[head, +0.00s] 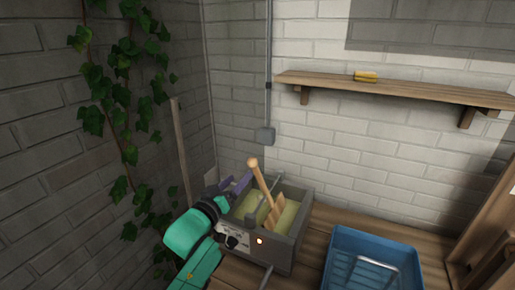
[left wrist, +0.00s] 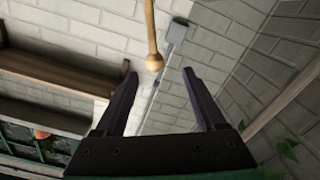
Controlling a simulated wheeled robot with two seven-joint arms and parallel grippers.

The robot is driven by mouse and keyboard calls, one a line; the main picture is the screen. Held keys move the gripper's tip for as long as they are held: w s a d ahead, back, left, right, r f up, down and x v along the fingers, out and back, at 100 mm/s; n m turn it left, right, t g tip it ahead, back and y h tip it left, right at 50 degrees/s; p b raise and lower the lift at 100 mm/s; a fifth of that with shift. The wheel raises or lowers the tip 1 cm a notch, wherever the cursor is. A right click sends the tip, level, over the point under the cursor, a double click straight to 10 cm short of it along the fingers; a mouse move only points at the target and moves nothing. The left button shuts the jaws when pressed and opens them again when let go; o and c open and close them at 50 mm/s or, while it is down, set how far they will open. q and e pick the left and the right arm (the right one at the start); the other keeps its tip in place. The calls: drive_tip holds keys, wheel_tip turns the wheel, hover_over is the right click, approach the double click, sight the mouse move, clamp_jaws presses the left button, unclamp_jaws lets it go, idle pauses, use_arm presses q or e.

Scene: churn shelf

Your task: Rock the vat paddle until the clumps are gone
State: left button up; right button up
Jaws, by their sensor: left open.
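The vat (head: 296,235) is a grey open box on the wooden bench, with pale yellow-green contents (head: 286,218). The paddle (head: 262,182) has a wooden handle with a round knob, leaning up and left out of the vat, and wooden slats low inside. No separate clumps can be made out at this size. My left gripper (head: 245,183) is open beside the handle, just left of it and below the knob. In the left wrist view the handle's knob (left wrist: 154,61) shows between and beyond the open fingertips (left wrist: 158,72), apparently not touching. My right gripper is not in view.
A blue tray (head: 341,234) with a metal rack sits right of the vat. A wooden shelf (head: 400,90) with a small yellow item (head: 365,77) hangs on the brick wall. Ivy (head: 130,120) climbs the left wall.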

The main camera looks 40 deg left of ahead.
sight(250, 163)
use_arm(q)
drive_tip(key=shift+w+r+p, duration=0.8)
drive_tip(key=shift+w+r, duration=0.25)
drive_tip(key=shift+w, duration=0.1)
drive_tip(key=shift+x, duration=1)
drive_tip(key=x, duration=0.2)
drive_tip(key=p+x, duration=0.1)
drive_tip(key=x, duration=0.2)
drive_tip(key=shift+w+a+f, duration=0.2)
drive_tip(key=shift+w+f, duration=0.05)
drive_tip(key=shift+f, duration=0.1)
drive_tip(key=shift+p+x, duration=0.4)
drive_tip(key=shift+x, duration=0.7)
drive_tip(key=shift+w+f, duration=0.1)
drive_tip(key=c, duration=0.3)
clamp_jaws()
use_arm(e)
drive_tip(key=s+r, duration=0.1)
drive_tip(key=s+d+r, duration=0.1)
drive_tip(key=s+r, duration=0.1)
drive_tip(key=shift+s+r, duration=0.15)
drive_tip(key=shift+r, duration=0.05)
use_arm(q)
drive_tip(key=shift+f, duration=0.1)
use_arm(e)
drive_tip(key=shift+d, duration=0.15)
